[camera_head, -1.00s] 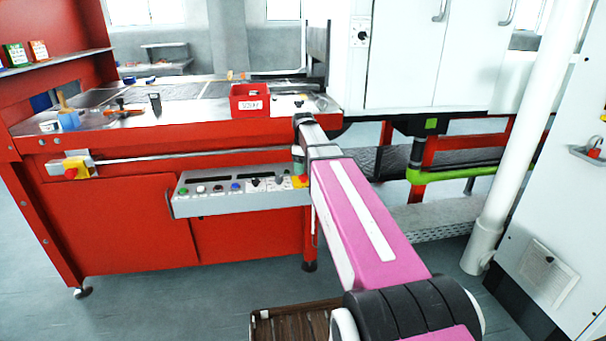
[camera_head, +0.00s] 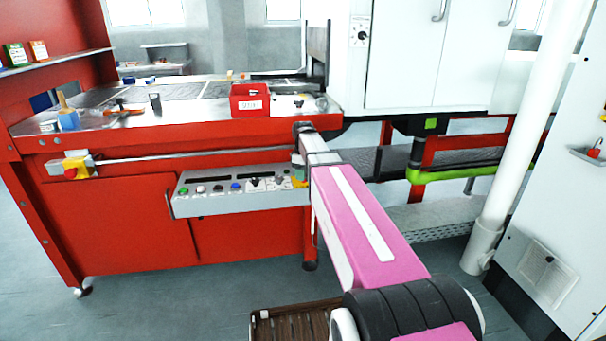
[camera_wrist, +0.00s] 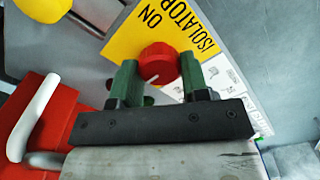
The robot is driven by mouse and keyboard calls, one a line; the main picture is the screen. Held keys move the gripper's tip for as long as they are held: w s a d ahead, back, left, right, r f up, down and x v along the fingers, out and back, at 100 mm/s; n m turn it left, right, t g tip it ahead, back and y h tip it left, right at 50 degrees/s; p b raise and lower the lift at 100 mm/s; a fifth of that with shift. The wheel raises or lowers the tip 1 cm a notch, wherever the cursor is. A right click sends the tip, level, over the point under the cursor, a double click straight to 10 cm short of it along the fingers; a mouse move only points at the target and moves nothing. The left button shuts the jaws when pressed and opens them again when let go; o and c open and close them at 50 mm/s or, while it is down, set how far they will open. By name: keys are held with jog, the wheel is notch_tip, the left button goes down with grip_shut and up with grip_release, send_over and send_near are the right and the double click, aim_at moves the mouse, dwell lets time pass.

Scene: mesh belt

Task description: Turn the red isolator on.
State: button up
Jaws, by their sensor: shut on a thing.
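The red isolator (camera_wrist: 158,62) is a round red knob on a yellow plate (camera_wrist: 140,30) lettered "ISOLATOR" and "ON" in the wrist view. A small white mark shows on the knob's lower edge. My gripper (camera_wrist: 159,68) has its green fingers on either side of the knob, shut on it. In the head view, the yellow plate (camera_head: 301,184) shows at the right end of the grey control panel (camera_head: 240,202). My arm hides the knob and most of the gripper there.
The panel carries several other buttons and switches left of the isolator. A white rail (camera_wrist: 35,115) runs beside red bodywork in the wrist view. A red bin (camera_head: 250,101) stands on the table above. Another red knob on yellow (camera_head: 73,169) is at far left.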

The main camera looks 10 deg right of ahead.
jog(key=shift+m, duration=0.3)
jog(key=m, duration=0.3)
jog(key=shift+m, duration=0.3)
jog(key=m, duration=0.4)
jog(key=shift+m, duration=0.3)
jog(key=m, duration=0.4)
jog(key=shift+d+m, duration=0.1)
jog(key=shift+m, duration=2.4)
jog(key=o, duration=0.9)
jog(key=shift+r, duration=0.15)
